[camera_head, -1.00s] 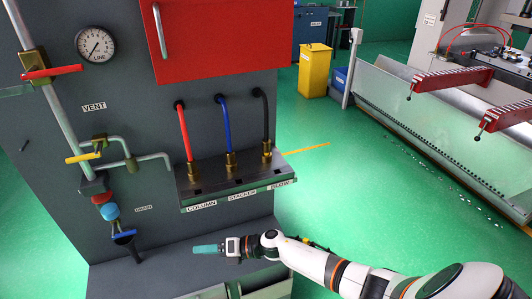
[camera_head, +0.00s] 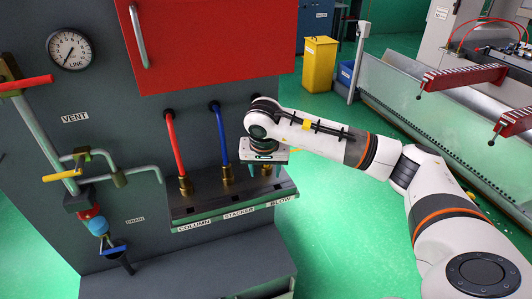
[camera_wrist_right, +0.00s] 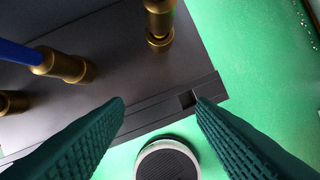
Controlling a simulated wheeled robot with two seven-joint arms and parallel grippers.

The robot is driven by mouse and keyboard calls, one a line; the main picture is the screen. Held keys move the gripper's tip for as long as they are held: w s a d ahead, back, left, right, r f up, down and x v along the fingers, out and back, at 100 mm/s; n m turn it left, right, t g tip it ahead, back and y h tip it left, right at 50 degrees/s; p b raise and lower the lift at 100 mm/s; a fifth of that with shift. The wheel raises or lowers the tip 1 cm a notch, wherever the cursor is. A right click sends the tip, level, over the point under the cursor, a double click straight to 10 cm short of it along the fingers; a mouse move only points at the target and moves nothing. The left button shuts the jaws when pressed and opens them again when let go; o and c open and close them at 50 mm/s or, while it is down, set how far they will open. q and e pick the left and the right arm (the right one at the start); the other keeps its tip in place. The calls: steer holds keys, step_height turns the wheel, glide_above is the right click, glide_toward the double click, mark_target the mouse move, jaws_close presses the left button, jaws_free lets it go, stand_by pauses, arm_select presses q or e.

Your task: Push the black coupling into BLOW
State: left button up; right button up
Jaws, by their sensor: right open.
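The black coupling's brass body (camera_wrist_right: 159,22) stands at the top of the right wrist view. In the head view my arm and gripper hide most of it, above the BLOW label (camera_head: 282,202) at the right end of the manifold shelf (camera_head: 215,204). I cannot tell how far in it sits. My right gripper (camera_head: 266,168) is over the BLOW end, pointing down. In the wrist view its green fingers (camera_wrist_right: 160,104) are open and apart, with nothing between them. The coupling lies beyond the fingertips, not between them. My left gripper is not in view.
The red hose (camera_head: 175,145) and blue hose (camera_head: 220,135) end in brass couplings over COLUMN and STACKER, left of my gripper. A red cabinet (camera_head: 225,40) overhangs above. A small square hole (camera_wrist_right: 187,98) shows near the shelf's edge. Open green floor lies to the right.

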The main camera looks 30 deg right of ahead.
steer(key=w+d, duration=0.1)
steer(key=w, duration=0.1)
steer(key=w+d+p, duration=0.1)
steer(key=w+d, duration=0.1)
steer(key=w, duration=0.1)
steer(key=w+d+p, duration=0.1)
steer(key=w+d, duration=0.1)
steer(key=shift+w+d, duration=0.15)
steer(key=shift+w, duration=0.05)
steer(key=shift+w+d+f+p, duration=0.1)
steer(key=shift+w+p, duration=0.05)
steer(key=shift+p, duration=0.35)
steer(key=shift+d+f, duration=0.1)
steer(key=shift+f, duration=0.4)
steer(key=shift+c, duration=0.2)
